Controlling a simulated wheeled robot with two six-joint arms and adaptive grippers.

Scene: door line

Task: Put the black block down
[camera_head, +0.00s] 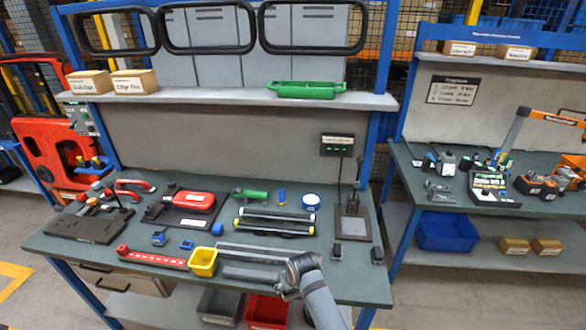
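My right arm comes in from the lower right, and its gripper (286,292) is at the front edge of the left workbench (350,288). The gripper is near the end of a dark grey flat bar (250,274). Its fingers are small and partly hidden by its own body, so I cannot tell if they are shut or hold a black block. Two small dark blocks, one (337,251) and another (377,255), stand apart on the bench's right side, clear of the gripper. My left gripper is not in view.
A yellow bin (204,262) and a red strip (153,259) lie near the front edge. Black-and-yellow rails (275,222), a red case (194,201) and a dark stand (353,222) are farther back. The bench's front right corner is clear.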

